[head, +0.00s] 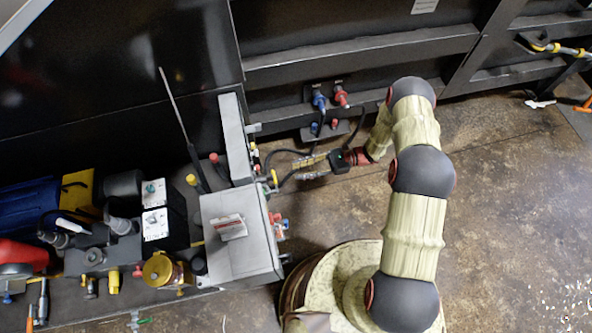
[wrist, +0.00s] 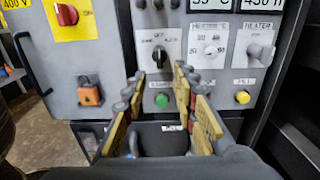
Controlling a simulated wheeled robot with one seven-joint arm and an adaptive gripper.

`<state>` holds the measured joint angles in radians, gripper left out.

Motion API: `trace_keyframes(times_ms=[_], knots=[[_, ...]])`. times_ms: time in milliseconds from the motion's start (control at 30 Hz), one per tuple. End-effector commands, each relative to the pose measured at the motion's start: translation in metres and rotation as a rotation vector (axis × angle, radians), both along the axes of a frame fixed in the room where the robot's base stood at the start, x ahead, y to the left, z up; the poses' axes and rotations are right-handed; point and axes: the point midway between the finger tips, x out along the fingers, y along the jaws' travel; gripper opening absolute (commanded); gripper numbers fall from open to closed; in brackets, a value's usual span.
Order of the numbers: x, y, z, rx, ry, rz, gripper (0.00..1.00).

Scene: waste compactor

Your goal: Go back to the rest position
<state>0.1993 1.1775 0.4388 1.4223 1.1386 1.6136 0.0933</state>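My gripper (head: 287,170) reaches left from my arm toward the front of a grey control cabinet (head: 240,225) in the head view. In the wrist view my gripper (wrist: 160,82) is open, with its yellow-padded fingers apart and nothing between them. I cannot tell from these views whether a fingertip touches the panel.
A red knob (wrist: 67,14) is at the upper left. Blue and red connectors (head: 341,96) with cables are on the wall behind my gripper. Open floor (head: 510,210) lies right of my arm.

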Motion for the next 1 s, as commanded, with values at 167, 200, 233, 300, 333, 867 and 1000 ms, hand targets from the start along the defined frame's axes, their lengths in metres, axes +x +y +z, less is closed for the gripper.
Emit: trace_keyframes(times_ms=[167,200,233,300,333,867,1000], knots=[[0.000,0.000,0.000,0.000,0.000,0.000,0.28],[0.000,0.000,0.000,0.000,0.000,0.000,0.28],[0.000,0.000,0.000,0.000,0.000,0.000,0.28],[0.000,0.000,0.000,0.000,0.000,0.000,0.28],[0.000,0.000,0.000,0.000,0.000,0.000,0.28],[-0.071,-0.013,-0.033,-0.156,-0.019,0.178,0.28],[-0.090,-0.030,-0.015,-0.235,-0.088,0.288,0.28]])
